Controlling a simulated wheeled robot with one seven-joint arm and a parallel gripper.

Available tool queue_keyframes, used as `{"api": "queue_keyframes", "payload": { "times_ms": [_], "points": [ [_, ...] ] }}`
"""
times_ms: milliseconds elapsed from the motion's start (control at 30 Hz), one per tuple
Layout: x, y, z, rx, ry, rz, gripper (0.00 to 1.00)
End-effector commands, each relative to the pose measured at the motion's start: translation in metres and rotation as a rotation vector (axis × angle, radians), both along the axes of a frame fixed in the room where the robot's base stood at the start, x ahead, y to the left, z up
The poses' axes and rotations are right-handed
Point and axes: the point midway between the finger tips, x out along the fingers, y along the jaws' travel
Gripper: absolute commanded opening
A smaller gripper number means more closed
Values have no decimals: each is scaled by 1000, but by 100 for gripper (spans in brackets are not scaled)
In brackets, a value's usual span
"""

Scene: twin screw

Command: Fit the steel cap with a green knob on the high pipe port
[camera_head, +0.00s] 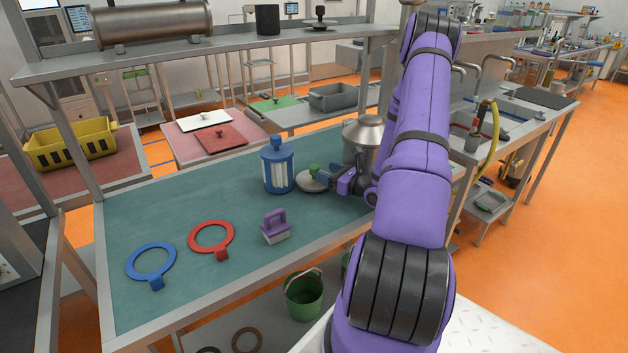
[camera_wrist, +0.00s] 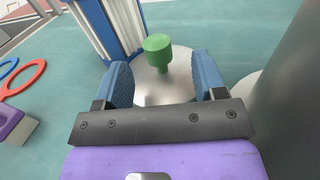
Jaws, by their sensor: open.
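The steel cap (camera_head: 312,184) is a round disc with a green knob (camera_head: 315,170); it lies on the teal bench top beside a blue-and-white canister. In the wrist view the cap (camera_wrist: 178,78) and its green knob (camera_wrist: 157,44) show between and just beyond my blue fingertips.
The blue-and-white canister (camera_head: 278,168) stands close left of the cap. A steel vessel (camera_head: 362,138) stands close behind my gripper. A purple-handled block (camera_head: 275,230), red ring (camera_head: 211,237) and blue ring (camera_head: 151,262) lie farther left. The high shelf (camera_head: 240,46) spans above the bench's back.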

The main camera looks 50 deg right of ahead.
Motion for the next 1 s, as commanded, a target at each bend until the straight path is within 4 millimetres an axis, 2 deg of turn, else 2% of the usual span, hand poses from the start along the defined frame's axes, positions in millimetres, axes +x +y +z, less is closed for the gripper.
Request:
{"api": "queue_keyframes", "payload": {
  "times_ms": [233, 500, 700, 800, 1000],
  "points": [
    [34, 7, 2, -1, -1, 3, 64],
    [38, 7, 2, 0, 0, 1, 64],
    [38, 7, 2, 0, 0, 1, 18],
    [38, 7, 2, 0, 0, 1, 0],
    [38, 7, 2, -1, -1, 1, 0]
  ]
}}
